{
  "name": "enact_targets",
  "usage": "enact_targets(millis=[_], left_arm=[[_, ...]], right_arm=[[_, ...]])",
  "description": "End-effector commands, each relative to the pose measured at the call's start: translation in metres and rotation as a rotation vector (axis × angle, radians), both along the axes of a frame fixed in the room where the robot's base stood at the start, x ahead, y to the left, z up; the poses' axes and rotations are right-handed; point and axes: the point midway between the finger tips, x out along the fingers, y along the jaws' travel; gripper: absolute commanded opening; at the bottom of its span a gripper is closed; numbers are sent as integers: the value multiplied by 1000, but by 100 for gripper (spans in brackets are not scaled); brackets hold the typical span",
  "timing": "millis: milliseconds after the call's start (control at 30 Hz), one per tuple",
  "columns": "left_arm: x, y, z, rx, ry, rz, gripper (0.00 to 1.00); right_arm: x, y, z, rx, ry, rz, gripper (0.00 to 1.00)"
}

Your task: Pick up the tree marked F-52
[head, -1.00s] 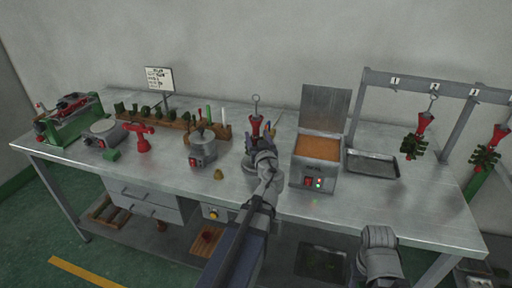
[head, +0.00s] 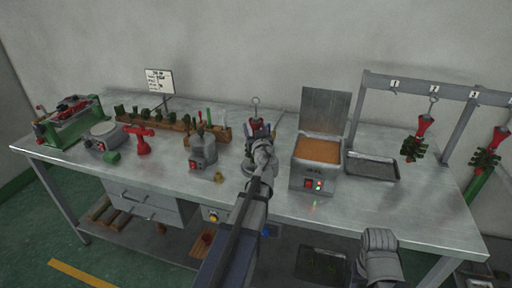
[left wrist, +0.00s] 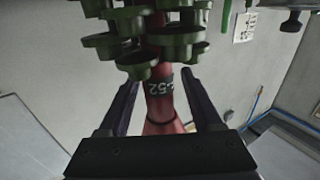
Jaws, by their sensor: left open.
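A red tree with green rings stands between my left gripper's (left wrist: 160,100) open fingers in the left wrist view. Its red stem (left wrist: 160,106) carries a dark band with "52" legible; the start of the marking is turned out of sight. The green rings (left wrist: 140,35) show above the band and a red flare below it. In the head view the tree's red top (head: 257,124) and wire hook show beyond my left gripper (head: 260,132), which hides the lower part. My right gripper (head: 379,250) is at the front edge, its fingers not distinguishable.
A wax heater (head: 307,183) with raised lid and a dark tray (head: 373,168) stand right of my left gripper. A grey pot (head: 202,153) stands left.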

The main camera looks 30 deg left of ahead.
Motion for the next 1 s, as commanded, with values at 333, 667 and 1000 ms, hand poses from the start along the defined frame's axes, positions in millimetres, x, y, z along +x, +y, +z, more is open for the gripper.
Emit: enact_targets(millis=[333,667,1000], left_arm=[[0,0,0,0,0,0,30],[0,0,0,0,0,0,0],[0,0,0,0,0,0,0]], right_arm=[[0,0,0,0,0,0,50],[0,0,0,0,0,0,50],[0,0,0,0,0,0,50]])
